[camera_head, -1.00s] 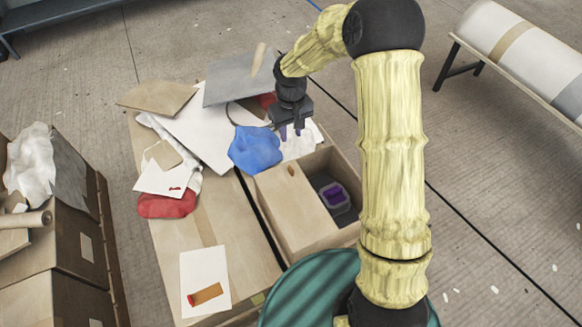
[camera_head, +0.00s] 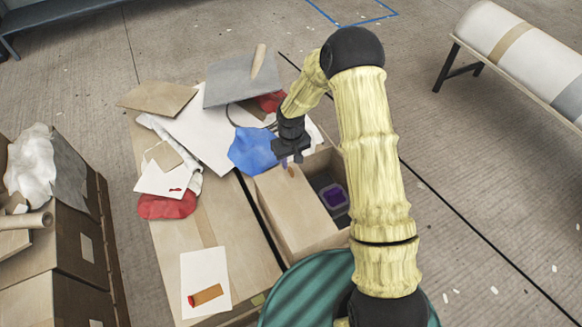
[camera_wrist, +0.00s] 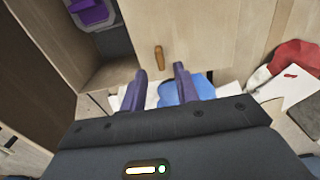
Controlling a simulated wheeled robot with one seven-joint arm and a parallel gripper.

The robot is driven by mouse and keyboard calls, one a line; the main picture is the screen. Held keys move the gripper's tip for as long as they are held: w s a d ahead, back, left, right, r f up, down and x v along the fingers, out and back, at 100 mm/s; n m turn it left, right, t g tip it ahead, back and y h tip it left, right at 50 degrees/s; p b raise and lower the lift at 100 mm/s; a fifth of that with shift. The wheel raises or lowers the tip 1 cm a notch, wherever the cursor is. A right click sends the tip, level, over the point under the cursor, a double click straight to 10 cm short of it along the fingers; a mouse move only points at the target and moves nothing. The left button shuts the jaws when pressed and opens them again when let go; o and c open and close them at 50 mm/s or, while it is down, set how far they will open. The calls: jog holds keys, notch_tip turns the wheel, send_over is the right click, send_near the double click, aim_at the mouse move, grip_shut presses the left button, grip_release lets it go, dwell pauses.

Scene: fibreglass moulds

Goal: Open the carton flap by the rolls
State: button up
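A pale box in the middle has a flat panel (camera_head: 292,215) over its left part, and its right part is open. The panel also shows in the wrist view (camera_wrist: 205,35). A small brown peg-like handle (camera_wrist: 158,57) stands near the panel's edge. My gripper (camera_head: 290,160) is over the far end of this panel, beside the blue cloth (camera_head: 252,152). In the wrist view my gripper (camera_wrist: 160,70) has its two purple fingers apart and empty, with the handle just past the tips, in line with the gap. I cannot tell whether they touch it.
A purple-topped container (camera_head: 334,196) sits in the open part. Sheets, boards and red cloth (camera_head: 166,206) lie on the worktop (camera_head: 215,235). Brown cartons (camera_head: 85,205) with a paper roll (camera_head: 25,220) stand left. A large roll (camera_head: 520,50) lies on a bench at right.

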aim_at(291, 170)
jog(key=shift+f, duration=2.3)
grip_shut()
